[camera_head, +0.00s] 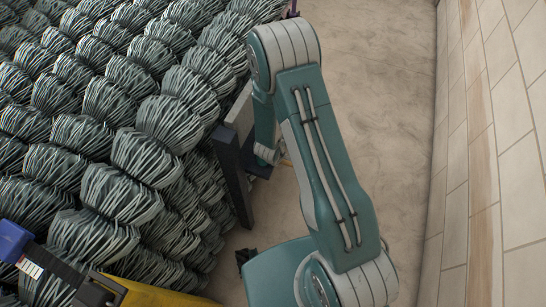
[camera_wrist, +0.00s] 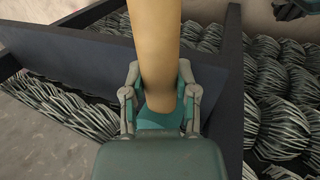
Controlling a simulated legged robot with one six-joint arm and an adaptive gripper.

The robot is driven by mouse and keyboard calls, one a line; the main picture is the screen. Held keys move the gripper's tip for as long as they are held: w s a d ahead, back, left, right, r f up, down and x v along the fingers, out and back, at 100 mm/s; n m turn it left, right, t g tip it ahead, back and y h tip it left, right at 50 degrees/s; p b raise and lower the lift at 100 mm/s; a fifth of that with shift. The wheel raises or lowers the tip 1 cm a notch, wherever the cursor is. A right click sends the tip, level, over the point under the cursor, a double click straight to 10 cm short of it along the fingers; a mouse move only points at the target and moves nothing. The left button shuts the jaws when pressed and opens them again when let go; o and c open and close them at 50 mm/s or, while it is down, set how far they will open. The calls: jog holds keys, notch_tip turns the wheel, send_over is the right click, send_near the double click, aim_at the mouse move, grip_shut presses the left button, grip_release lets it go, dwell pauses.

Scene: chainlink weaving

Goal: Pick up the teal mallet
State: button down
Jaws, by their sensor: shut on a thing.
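In the wrist view, my gripper (camera_wrist: 160,72) is shut on the mallet, with a finger on each side of its tan, rounded handle (camera_wrist: 155,40). The handle runs from between the fingers up past the top edge of the picture. A teal patch shows below the handle's end, between the fingers; I cannot tell whether it belongs to the mallet or to my gripper. The mallet's head is out of view. In the head view, my arm hides most of the gripper and the mallet beside the dark frame.
Stacked chain-link rolls (camera_head: 120,190) fill the left. A dark upright frame (camera_head: 232,175) stands between them and my arm; its panel (camera_wrist: 60,58) is close behind the gripper. A yellow and blue object is at lower left. A tiled wall (camera_head: 500,150) bounds the bare floor (camera_head: 385,110) at right.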

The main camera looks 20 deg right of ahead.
notch_tip(320, 180, up, 10)
jog(key=shift+f, duration=0.1)
dwell(0.4)
jog(key=shift+w, duration=0.1)
dwell(0.6)
jog(key=w+r+m+g+h, duration=0.2)
jog(key=w+r+m+g, duration=0.3)
jog(key=m, duration=0.6)
jog(key=shift+s+f+n+t+y, duration=0.35)
jog(key=shift+s+f+n+t, duration=0.5)
jog(key=shift+n, duration=1)
jog(key=shift+s+f+n+t+y, duration=0.4)
jog(key=shift+s+f+n+t, duration=0.45)
jog(key=shift+n, duration=0.95)
jog(key=shift+s+f+n+t+y, duration=0.35)
jog(key=shift+s+f+n+t, duration=0.45)
jog(key=shift+n, duration=1.05)
